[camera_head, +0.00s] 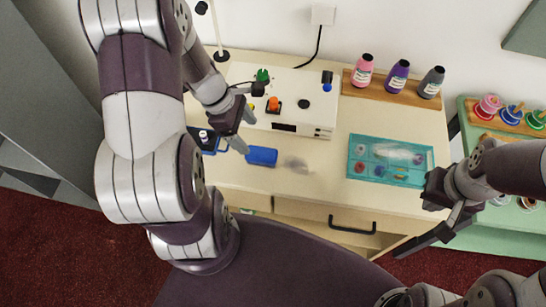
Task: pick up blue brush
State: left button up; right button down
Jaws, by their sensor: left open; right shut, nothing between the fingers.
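A solid blue block-like thing (262,156) lies on the pale counter (318,180), left of a blurry grey patch (296,165). A small blue and black thing (327,81) stands at the back right of a white panel. I cannot tell for sure which of these blue things is the brush. My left gripper (245,131) is open and empty, just above and left of the blue block, apart from it. My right gripper (436,222) is shut and empty at the counter's front right, far from both blue things.
The white panel (300,128) carries green, orange and black parts. A teal tray (350,158) holds small items at right. Three bottles (398,77) stand on a wooden board behind. A green stand (468,130) with coloured spools is at far right. A drawer handle (352,229) is below.

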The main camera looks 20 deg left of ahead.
pick_arm(q)
send_over(260, 152)
jog(key=s+a, duration=0.1)
jog(key=a, duration=0.2)
jog(key=f, duration=0.4)
jog(key=shift+s+d+f, duration=0.1)
jog(key=shift+d+f, duration=0.05)
jog(key=shift+d, duration=0.1)
jog(key=d+f, duration=0.2)
jog(key=f, duration=0.1)
jog(key=shift+w+d+b, duration=0.1)
jog(key=shift+w+b, duration=0.25)
jog(key=x, duration=0.2)
jog(key=shift+w+f, duration=0.1)
jog(key=shift+f, duration=0.6)
jog(key=shift+w, duration=0.1)
pick_arm(e)
jog(key=shift+w+a+f, duration=0.1)
jog(key=shift+a+f, duration=0.1)
jog(key=shift+f, duration=0.45)
pick_arm(q)
jog(key=shift+f+b, duration=0.25)
jog(key=shift+b, duration=0.15)
pick_arm(e)
jog(key=shift+f, duration=0.2)
